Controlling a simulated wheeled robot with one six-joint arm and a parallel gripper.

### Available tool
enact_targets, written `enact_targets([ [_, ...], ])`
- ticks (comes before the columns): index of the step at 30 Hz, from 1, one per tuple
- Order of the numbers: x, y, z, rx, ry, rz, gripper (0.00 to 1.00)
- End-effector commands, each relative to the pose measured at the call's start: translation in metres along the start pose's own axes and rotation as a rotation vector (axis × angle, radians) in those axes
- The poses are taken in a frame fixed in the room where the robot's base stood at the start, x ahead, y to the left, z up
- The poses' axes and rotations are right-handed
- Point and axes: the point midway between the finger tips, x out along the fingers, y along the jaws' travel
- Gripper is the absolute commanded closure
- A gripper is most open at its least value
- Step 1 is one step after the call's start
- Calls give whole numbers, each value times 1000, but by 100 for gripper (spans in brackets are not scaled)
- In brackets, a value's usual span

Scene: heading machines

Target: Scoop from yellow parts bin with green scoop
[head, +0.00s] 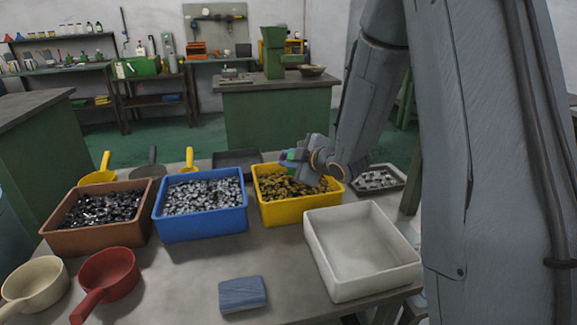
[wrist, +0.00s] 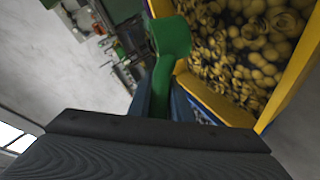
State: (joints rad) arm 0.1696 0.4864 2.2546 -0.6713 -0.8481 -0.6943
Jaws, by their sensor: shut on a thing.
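The yellow parts bin (head: 297,213) stands on the table and holds many brass-coloured parts (head: 284,184). In the wrist view the bin's yellow wall (wrist: 215,102) and its brass parts (wrist: 240,50) fill the right side. My gripper (head: 299,157) is over the back part of the bin. It is shut on the green scoop (wrist: 170,42), whose handle runs between the fingers (wrist: 163,103). In the wrist view the scoop overlaps the bin's edge. In the head view only a bit of green (head: 289,156) shows. I cannot tell whether the scoop touches the parts or holds any.
A blue bin (head: 203,227) and a brown bin (head: 97,240) of metal parts stand to the left. An empty white tray (head: 352,285) is front right. Red (head: 110,270) and cream (head: 35,283) scoops and a blue block (head: 243,294) lie in front.

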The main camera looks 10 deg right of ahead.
Motion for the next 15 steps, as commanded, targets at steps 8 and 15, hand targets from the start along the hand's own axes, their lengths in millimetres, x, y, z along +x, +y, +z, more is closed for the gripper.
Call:
enact_targets([
  [8,-16,21,-19,-35,11,40,100],
  [15,-26,34,-32,-60,18,67,100],
])
